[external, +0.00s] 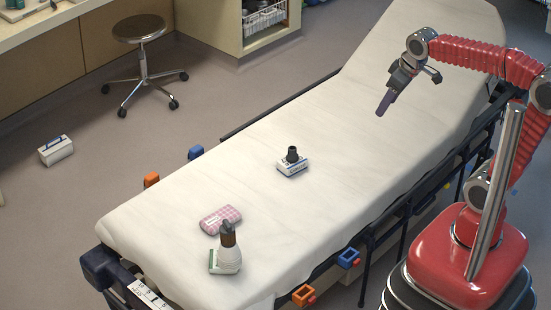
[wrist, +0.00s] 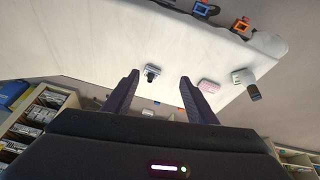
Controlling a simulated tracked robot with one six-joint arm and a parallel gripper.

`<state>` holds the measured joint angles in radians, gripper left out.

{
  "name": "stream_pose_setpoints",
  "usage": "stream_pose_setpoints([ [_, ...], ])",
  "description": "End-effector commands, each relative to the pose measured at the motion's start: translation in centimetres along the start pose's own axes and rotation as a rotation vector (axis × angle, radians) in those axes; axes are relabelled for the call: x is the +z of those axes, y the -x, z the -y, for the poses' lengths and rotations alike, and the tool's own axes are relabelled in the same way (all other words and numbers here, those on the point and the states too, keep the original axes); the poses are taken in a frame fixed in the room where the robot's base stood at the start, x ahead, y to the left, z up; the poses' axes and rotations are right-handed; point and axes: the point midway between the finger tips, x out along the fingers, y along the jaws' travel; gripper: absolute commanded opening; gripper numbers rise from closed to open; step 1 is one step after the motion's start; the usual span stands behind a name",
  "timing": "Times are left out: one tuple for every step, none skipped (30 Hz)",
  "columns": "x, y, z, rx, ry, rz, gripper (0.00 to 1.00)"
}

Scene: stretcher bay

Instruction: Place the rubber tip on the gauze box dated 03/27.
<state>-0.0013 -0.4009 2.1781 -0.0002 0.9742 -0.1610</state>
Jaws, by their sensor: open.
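A black rubber tip (external: 292,154) stands upright on a small white and blue box (external: 290,170) near the middle of the stretcher. The tip also shows in the wrist view (wrist: 151,69), between and beyond my fingers. The dates on the boxes are too small to read. My gripper (external: 383,108) is open and empty, above the stretcher and to the right of the tip; its spread fingers show in the wrist view (wrist: 160,79).
A pink checked case (external: 220,219) lies beside the white and green box. Orange and blue clamps line the stretcher's (external: 180,225) edges. Another white box (external: 56,150) is on the floor, near a stool (external: 140,28). The sheet right of the tip is clear.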

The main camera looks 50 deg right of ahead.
Motion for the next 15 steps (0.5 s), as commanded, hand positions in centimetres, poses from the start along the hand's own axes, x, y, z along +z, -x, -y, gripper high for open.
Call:
stream_pose_setpoints([
  [1.2,0.3,0.2,0.002,-0.016,-0.014,0.52],
  [1.9,0.4,0.3,0.003,-0.026,-0.019,0.52],
  [2.8,0.5,0.4,0.004,-0.039,-0.027,0.52],
  [3.4,0.6,0.5,0.005,-0.049,-0.033,0.52],
  [4.1,0.6,0.6,0.005,-0.058,-0.039,0.52],
  [4.9,0.6,0.8,0.006,-0.072,-0.048,0.52],
  [5.6,0.7,0.9,0.007,-0.082,-0.055,0.52],
  [6.2,0.6,1.0,0.007,-0.091,-0.061,0.52],
  [7.1,0.6,1.1,0.008,-0.105,-0.068,0.52],
  [7.7,0.5,1.2,0.008,-0.114,-0.074,0.52],
  [8.3,0.4,1.3,0.008,-0.122,-0.078,0.52],
  [8.9,0.4,1.4,0.009,-0.133,-0.086,0.52],
  [9.3,0.3,1.5,0.009,-0.14,-0.089,0.52],
  [9.7,0.2,1.5,0.009,-0.146,-0.094,0.52],
  [10.1,0.1,1.6,0.009,-0.152,-0.097,0.52],
])
